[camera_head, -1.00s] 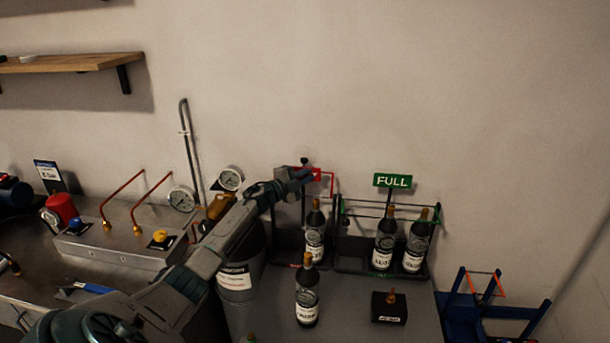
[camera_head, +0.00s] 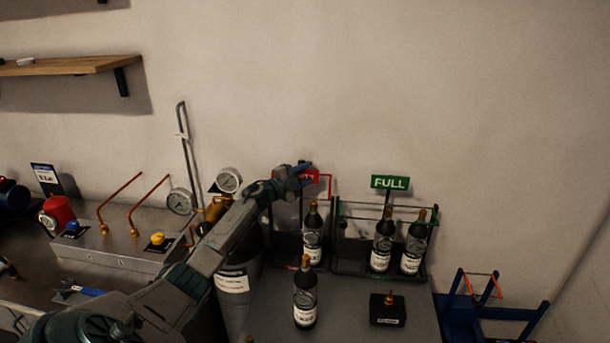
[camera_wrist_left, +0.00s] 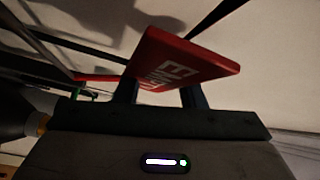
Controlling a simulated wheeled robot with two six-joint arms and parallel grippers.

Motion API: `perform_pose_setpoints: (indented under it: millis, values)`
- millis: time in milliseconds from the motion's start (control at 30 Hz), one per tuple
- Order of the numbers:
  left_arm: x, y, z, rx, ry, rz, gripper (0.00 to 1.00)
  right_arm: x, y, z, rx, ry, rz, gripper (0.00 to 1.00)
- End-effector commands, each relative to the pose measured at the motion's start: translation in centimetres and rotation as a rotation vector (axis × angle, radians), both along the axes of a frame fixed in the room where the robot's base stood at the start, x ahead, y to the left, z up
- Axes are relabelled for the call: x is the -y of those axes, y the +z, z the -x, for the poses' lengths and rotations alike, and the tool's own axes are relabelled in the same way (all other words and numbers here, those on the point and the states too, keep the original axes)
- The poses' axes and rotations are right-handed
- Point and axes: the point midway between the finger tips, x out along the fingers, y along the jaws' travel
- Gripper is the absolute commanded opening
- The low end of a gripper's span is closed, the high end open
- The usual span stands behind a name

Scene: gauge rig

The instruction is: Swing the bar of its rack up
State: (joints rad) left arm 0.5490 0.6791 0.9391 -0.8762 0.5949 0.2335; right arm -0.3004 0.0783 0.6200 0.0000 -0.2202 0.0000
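The left bottle rack (camera_head: 287,251) stands at the wall with a dark bottle (camera_head: 312,238) in it and a red sign (camera_head: 307,176) above. A thin red bar (camera_head: 330,186) shows beside the sign; its full run is hidden. The right rack (camera_head: 352,266) has a green FULL sign (camera_head: 390,182), a green rail (camera_head: 362,219) and two bottles (camera_head: 383,243). My left gripper (camera_head: 304,168) is at the red sign, partly covering it. In the left wrist view the red sign (camera_wrist_left: 182,60) hides the fingertips; the fingers (camera_wrist_left: 160,92) are apart, with nothing visibly clamped. My right gripper is out of view.
A loose bottle (camera_head: 305,295) and a small black block (camera_head: 387,309) stand on the grey table in front of the racks. A blue stand (camera_head: 480,310) is at the right. Gauges (camera_head: 180,201) and pipes are at the left.

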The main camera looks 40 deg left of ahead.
Motion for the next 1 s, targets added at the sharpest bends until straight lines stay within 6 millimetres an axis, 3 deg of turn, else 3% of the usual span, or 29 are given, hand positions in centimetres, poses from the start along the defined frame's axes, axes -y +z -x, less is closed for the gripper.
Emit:
perform_pose_setpoints:
  millis: [33, 400, 467, 1000]
  values:
    - [-1.12, 3.45, -0.44, 0.039, 0.024, 0.001, 0.44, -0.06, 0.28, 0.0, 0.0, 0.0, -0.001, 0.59]
    - [-1.15, 3.42, -0.43, 0.04, 0.023, 0.002, 0.48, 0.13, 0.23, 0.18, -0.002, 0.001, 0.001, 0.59]
    - [-1.13, 3.39, -0.42, 0.04, 0.023, 0.001, 0.44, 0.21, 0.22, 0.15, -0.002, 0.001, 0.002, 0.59]
    - [-0.98, 3.1, -0.45, 0.038, 0.02, -0.001, 0.44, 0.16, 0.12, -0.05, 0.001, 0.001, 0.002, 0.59]
